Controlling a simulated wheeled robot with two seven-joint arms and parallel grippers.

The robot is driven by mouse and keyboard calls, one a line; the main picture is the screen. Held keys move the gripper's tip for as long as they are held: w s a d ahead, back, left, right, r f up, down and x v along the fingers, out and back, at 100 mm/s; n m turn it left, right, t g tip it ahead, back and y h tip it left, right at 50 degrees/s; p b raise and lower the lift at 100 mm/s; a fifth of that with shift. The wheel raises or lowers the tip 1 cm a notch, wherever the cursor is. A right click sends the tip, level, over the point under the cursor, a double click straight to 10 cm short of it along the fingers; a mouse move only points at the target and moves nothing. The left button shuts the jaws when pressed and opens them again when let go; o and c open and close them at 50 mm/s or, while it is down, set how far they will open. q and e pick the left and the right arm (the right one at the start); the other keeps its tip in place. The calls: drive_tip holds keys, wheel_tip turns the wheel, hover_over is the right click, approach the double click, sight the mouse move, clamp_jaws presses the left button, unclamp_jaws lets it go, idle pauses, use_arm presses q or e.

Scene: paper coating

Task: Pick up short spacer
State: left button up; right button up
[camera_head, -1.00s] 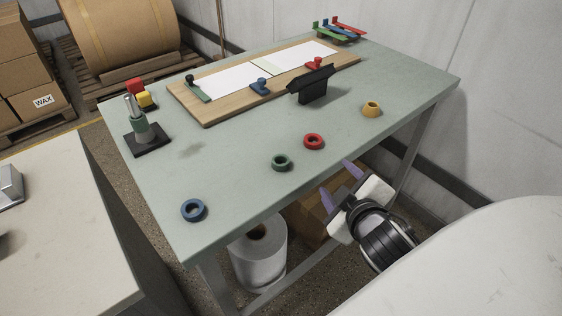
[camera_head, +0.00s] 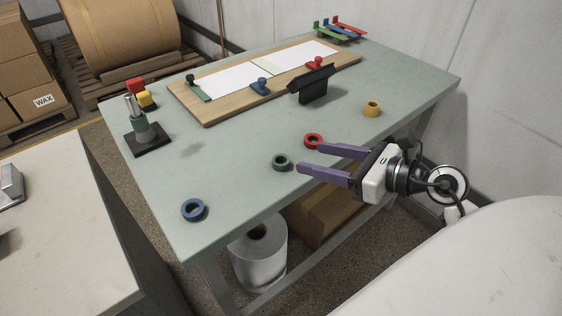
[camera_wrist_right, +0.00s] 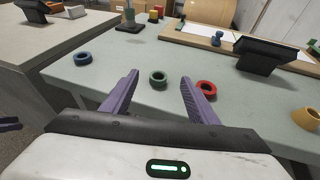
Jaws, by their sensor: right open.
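Ring-shaped spacers sit apart on the green table: a blue ring (camera_head: 184,210), a green ring (camera_head: 274,165), a red ring (camera_head: 306,142) and a taller yellow one (camera_head: 371,112). I cannot tell for sure which is the short spacer. My right gripper (camera_head: 309,158) is open and empty, its purple fingers pointing left over the table's front edge. Its tips are near the green and red rings. In the right wrist view, the green ring (camera_wrist_right: 152,80) shows between the fingers (camera_wrist_right: 159,77), beyond them, and the red ring (camera_wrist_right: 198,88) is just right of the right finger.
A wooden board (camera_head: 207,121) with white sheets lies at the back, with a black stand (camera_head: 312,88) before it. A green post on a black base (camera_head: 148,140) stands at the left. Coloured racks (camera_head: 338,30) are at the far corner.

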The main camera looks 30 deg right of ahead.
sight(276, 159)
drive_tip(key=shift+n+g+h, duration=0.3)
drive_tip(key=shift+g, duration=0.2)
drive_tip(key=w+f, duration=0.3)
drive_tip(key=shift+w+a+f+p, duration=0.2)
drive_tip(key=shift+a+p, duration=0.1)
drive_tip(key=x, duration=0.5)
drive_tip(key=shift+w+a+f+p, duration=0.1)
drive_tip(key=shift+w+a+p, duration=0.1)
drive_tip(key=shift+a+p, duration=0.25)
drive_tip(key=c, duration=1.1)
